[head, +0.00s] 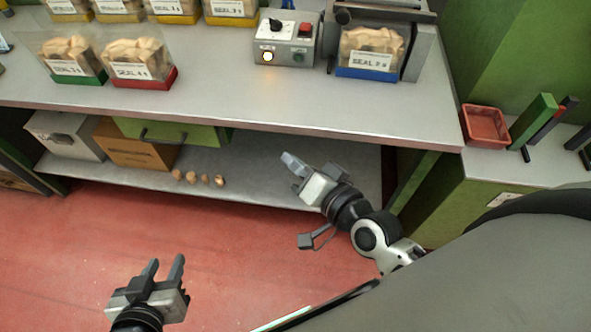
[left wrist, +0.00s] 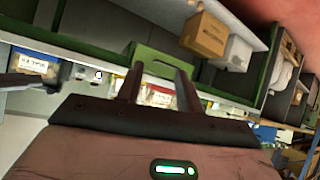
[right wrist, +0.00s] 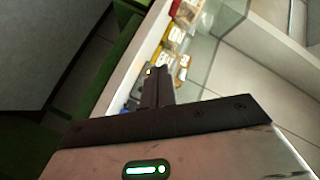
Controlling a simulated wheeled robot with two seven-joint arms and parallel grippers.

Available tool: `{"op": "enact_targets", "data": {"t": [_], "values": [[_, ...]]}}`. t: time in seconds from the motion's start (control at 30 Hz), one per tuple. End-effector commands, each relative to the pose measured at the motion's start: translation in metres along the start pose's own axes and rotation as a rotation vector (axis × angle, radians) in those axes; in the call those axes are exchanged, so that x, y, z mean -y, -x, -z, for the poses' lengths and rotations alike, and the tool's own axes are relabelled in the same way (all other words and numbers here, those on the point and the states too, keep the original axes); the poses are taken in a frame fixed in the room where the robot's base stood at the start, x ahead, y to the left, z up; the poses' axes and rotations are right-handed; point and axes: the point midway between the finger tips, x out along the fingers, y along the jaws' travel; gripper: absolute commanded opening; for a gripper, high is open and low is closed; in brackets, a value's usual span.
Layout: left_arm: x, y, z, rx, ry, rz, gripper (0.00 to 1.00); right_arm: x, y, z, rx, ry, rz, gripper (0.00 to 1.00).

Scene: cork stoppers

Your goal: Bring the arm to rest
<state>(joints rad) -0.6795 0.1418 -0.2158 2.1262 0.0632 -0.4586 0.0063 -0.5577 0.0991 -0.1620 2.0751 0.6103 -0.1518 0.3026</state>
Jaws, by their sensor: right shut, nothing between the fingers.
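My left gripper (head: 168,273) is at the lower left of the head view, over the red floor. Its two fingers stand apart with nothing between them, and they also show apart in the left wrist view (left wrist: 158,85). My right gripper (head: 289,163) is in front of the bench's lower shelf, below the front edge of the worktop. Its fingers are together and hold nothing, and they show side by side in the right wrist view (right wrist: 157,85). Neither gripper touches anything that I can see.
Several loose corks (head: 205,179) lie on the lower shelf (head: 260,170). A red tray (head: 485,126) stands at right. The floor is clear.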

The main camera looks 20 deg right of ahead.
Motion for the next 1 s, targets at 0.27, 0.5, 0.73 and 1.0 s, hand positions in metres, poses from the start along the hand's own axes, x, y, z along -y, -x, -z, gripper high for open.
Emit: {"op": "enact_targets", "data": {"t": [0.27, 0.5, 0.73, 1.0], "values": [[0.0, 0.001, 0.002, 0.0, 0.0, 0.0, 0.36, -0.01, 0.006, -0.017, 0.07, 0.154, -0.043, 0.0], [0.001, 0.0, -0.001, 0.005, -0.005, 0.002, 0.36, -0.017, 0.01, -0.026, 0.106, 0.228, -0.063, 0.0], [0.007, -0.008, -0.019, 0.035, -0.04, 0.02, 0.36, -0.063, 0.041, -0.071, 0.348, 0.721, -0.183, 0.0], [0.009, -0.009, -0.023, 0.042, -0.051, 0.025, 0.36, -0.077, 0.051, -0.079, 0.417, 0.869, -0.216, 0.0]]}}
